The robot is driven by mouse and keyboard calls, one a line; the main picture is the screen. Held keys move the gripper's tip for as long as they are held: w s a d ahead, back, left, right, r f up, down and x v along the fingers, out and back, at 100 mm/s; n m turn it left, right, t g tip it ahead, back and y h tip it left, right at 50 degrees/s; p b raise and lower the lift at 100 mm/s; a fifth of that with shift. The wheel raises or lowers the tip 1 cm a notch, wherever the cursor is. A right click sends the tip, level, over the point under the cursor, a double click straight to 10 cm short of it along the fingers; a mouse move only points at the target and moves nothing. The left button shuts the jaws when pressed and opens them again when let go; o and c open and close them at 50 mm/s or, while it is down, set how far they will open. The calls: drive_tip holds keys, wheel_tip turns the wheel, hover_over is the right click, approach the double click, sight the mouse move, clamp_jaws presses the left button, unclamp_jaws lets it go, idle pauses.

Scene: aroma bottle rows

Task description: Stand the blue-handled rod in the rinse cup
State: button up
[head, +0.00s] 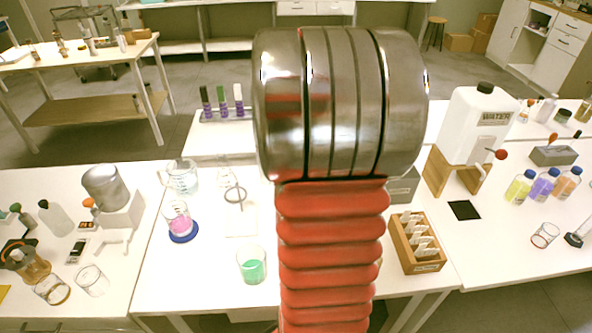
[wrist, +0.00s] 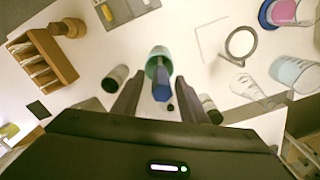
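A blue handle (wrist: 161,88) shows between my gripper's fingers in the wrist view, with its far end over or in a round teal cup (wrist: 152,66). I cannot tell whether it rests inside. My gripper (wrist: 157,80) has its two dark fingers apart, with a visible gap on each side of the handle. In the head view my arm hides the handle, the teal cup and the gripper. A clear beaker with green liquid (head: 251,268) stands at the table's front, left of my arm. I cannot tell which vessel is the rinse cup.
Dark-ended cylinders stand left (wrist: 115,77) and right (wrist: 210,108) of the fingers. A wooden card box (head: 418,245), a ring stand (head: 235,195), a pink-filled beaker (head: 178,220) and a glass jug (head: 182,178) stand nearby. A bottle rack (head: 222,115) is farther back.

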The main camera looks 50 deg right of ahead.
wheel_tip(320, 180, up, 14)
drive_tip(key=shift+f, duration=0.15)
idle(0.6)
idle(1.3)
